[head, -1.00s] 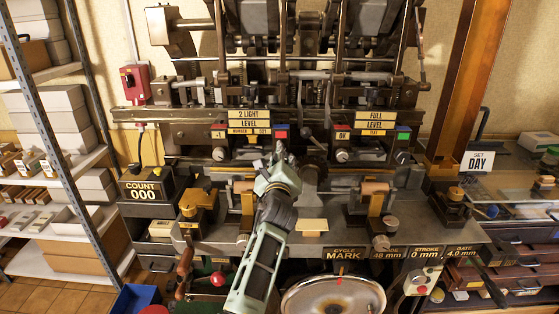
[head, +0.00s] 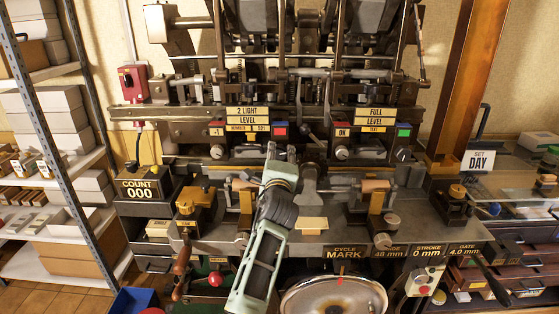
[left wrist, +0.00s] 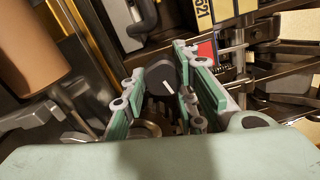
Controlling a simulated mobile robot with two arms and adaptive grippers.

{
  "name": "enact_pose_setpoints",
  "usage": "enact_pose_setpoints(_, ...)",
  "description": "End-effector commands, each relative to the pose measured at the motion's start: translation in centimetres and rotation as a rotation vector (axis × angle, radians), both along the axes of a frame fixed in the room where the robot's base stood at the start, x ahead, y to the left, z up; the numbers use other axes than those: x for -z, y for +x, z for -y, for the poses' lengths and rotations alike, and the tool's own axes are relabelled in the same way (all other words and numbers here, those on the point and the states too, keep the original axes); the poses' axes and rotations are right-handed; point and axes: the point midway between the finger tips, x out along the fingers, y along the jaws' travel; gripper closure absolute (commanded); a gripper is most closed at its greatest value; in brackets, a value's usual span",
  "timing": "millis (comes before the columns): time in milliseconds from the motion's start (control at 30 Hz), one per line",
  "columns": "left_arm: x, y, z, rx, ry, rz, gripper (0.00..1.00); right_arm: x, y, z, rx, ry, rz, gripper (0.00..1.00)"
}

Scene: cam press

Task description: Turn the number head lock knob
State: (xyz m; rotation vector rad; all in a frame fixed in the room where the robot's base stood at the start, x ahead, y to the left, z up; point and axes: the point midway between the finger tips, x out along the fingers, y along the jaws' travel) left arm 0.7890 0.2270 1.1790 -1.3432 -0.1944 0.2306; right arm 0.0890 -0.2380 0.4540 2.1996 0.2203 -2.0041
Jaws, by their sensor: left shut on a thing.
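The number head (head: 247,138) is the left of two dark heads on the press, with a plate reading 2 LIGHT LEVEL above it. The gripper is shut on this knob. In the head view, my left gripper (head: 274,152) reaches up to the lower right of the number head, and its body hides the knob there. My right gripper is not in view.
A silver knob (head: 217,151) is on the number head's left side. The right head (head: 372,142) has similar knobs. Below are brass-coloured fixtures (head: 193,205), a round metal dish (head: 333,296) and a COUNT 000 box (head: 148,187). A shelf (head: 50,140) stands at left.

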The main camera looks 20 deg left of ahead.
Motion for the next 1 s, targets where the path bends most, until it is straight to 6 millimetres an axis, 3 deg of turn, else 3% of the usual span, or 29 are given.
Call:
enact_pose_setpoints(33,1.39,-0.06,-0.08,-0.004,-0.032,-0.016,0.99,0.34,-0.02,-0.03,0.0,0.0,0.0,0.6)
enact_pose_setpoints(400,1.37,-0.03,0.09,-0.004,-0.138,0.014,0.99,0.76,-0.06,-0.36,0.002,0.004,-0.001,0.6)
enact_pose_setpoints(833,1.33,-0.02,0.11,-0.003,-0.144,0.016,0.99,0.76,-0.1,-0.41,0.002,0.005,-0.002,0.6)
enact_pose_setpoints(867,1.33,-0.02,0.11,-0.003,-0.144,0.016,0.71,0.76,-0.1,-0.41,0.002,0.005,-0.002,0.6)
enact_pose_setpoints(1000,1.23,-0.02,0.13,-0.003,-0.143,0.017,0.59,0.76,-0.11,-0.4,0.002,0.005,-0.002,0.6)
